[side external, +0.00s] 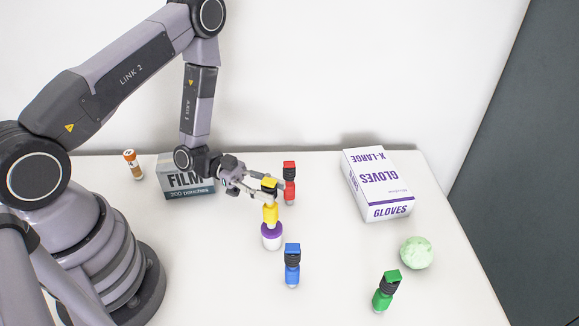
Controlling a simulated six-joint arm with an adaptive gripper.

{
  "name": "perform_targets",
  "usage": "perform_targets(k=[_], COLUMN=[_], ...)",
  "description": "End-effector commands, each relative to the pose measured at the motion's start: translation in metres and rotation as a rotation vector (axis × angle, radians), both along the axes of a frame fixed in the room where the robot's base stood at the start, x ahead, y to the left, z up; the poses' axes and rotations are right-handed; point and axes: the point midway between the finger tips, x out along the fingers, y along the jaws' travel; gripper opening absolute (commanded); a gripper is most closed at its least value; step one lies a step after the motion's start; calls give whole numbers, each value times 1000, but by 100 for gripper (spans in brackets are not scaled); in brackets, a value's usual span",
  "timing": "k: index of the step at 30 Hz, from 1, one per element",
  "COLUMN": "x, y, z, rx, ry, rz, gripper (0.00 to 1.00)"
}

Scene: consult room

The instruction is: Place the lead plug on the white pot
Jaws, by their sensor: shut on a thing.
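The white pot (272,242) with a purple top stands on the table, right of my arm. A yellow lead plug (270,214) is upright directly over the pot, its lower end at the purple top. I cannot tell whether it touches the pot or hangs just above it. My gripper (268,194) reaches in from the left and is shut on the yellow plug near its dark middle. Other plugs stand near: a red one (289,186) behind, a blue one (292,268) in front, and a green one (385,296) at the front right, slightly tilted in the picture.
A gloves box (390,205) lies at the back right, with a pale green ball (416,253) in front of it. A film box (185,188) and an orange bottle (132,165) stand at the back left. The table between the pot and gloves box is clear.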

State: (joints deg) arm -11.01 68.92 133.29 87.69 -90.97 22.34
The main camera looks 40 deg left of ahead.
Motion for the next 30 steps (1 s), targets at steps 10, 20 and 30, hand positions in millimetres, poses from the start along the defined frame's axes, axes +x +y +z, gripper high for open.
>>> perform_targets(k=[10,20,30], x=[0,0,-13], y=[0,4,57], z=[-2,1,1], rx=[0,0,-1], ry=[0,0,0], rz=[0,4,6], gripper=[57,57,57])
